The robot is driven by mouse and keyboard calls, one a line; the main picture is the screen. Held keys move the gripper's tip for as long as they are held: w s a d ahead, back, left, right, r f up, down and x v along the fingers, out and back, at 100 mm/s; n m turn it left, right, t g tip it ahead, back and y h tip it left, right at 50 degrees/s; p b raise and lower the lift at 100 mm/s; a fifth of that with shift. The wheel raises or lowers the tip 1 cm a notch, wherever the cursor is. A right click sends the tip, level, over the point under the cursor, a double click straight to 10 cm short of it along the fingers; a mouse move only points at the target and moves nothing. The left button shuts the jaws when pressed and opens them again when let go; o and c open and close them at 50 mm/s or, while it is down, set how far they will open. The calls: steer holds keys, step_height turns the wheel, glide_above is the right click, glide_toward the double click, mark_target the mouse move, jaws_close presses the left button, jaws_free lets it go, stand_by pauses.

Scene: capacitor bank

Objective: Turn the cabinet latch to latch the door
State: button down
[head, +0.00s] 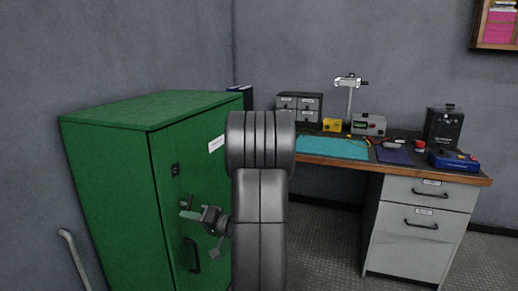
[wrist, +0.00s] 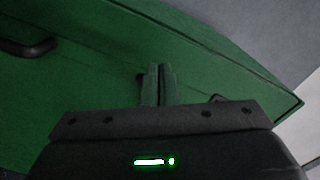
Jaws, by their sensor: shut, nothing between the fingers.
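The green cabinet (head: 110,180) stands at the left with its door (head: 205,165) facing right. A small black fitting (head: 175,169), which looks like the latch, sits high near the door's left edge. A dark bar handle (head: 192,255) is lower on the door and also shows in the wrist view (wrist: 25,47). My gripper (head: 186,209) is shut and empty, in front of the door between the fitting and the handle. In the wrist view its fingers (wrist: 157,84) are together against the green door; contact is unclear. My arm hides part of the door.
A workbench (head: 432,177) with a teal mat (head: 332,148), drawer box, instruments and a blue device (head: 453,159) stands at the right. A grey pipe-like bar (head: 73,258) is at lower left. Open floor lies between cabinet and bench.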

steer(key=shift+w+d+f+b, duration=0.15)
steer(key=shift+f+b, duration=0.25)
steer(key=shift+b, duration=0.95)
steer(key=shift+w+a+f+b, duration=0.1)
steer(key=shift+f+b, duration=0.25)
steer(key=shift+b, duration=0.95)
steer(key=shift+w+d+f+b, duration=0.15)
steer(key=shift+w+f+b, duration=0.15)
steer(key=shift+b, duration=1.2)
steer(key=shift+s+f+b, duration=0.2)
steer(key=shift+f+b, duration=0.1)
steer(key=shift+b, duration=0.45)
steer(key=shift+v, duration=2.95)
